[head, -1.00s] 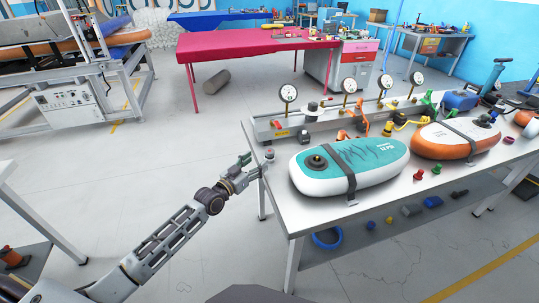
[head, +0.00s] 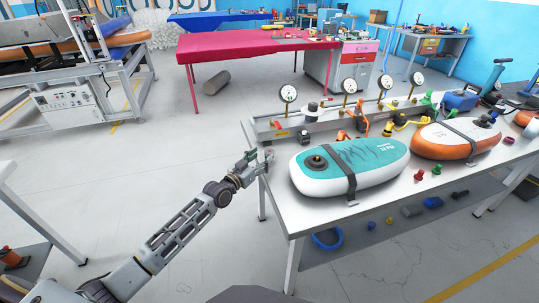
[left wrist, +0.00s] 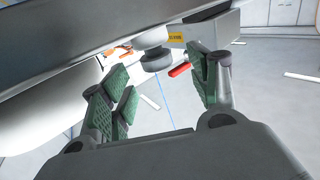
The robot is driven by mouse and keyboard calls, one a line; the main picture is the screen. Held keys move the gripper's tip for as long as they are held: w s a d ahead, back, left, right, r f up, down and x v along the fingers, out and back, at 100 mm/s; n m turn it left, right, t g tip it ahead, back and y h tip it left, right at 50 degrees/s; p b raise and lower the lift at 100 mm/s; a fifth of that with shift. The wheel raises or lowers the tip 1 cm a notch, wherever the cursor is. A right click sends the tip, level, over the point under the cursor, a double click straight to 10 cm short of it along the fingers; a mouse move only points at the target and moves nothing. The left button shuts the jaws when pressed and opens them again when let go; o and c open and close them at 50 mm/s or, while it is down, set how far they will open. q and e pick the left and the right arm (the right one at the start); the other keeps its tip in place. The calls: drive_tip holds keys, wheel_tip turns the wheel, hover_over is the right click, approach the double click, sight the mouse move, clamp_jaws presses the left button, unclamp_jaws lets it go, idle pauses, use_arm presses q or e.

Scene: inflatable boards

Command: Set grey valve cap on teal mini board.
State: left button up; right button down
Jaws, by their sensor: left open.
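The teal mini board (head: 372,158) lies on the white table, with a dark valve fitting (head: 318,163) near its left end and a dark strap across it. My left gripper (head: 262,158) is at the table's left corner in the head view, its fingers open. In the head view the fingers largely hide the cap. My right gripper is not in view.
The white table (head: 300,212) also holds an orange board (head: 442,142), a rail with several gauges (head: 300,122) behind the boards, and small red and green pieces (head: 418,175) at right. A lower shelf (head: 400,225) carries several small parts. Open floor lies left of the table.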

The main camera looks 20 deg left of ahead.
sight(266, 154)
use_arm(q)
drive_tip(key=shift+x, duration=2.6)
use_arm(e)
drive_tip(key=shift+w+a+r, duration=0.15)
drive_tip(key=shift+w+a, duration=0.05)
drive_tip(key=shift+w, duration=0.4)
use_arm(q)
drive_tip(key=shift+s+d, duration=0.1)
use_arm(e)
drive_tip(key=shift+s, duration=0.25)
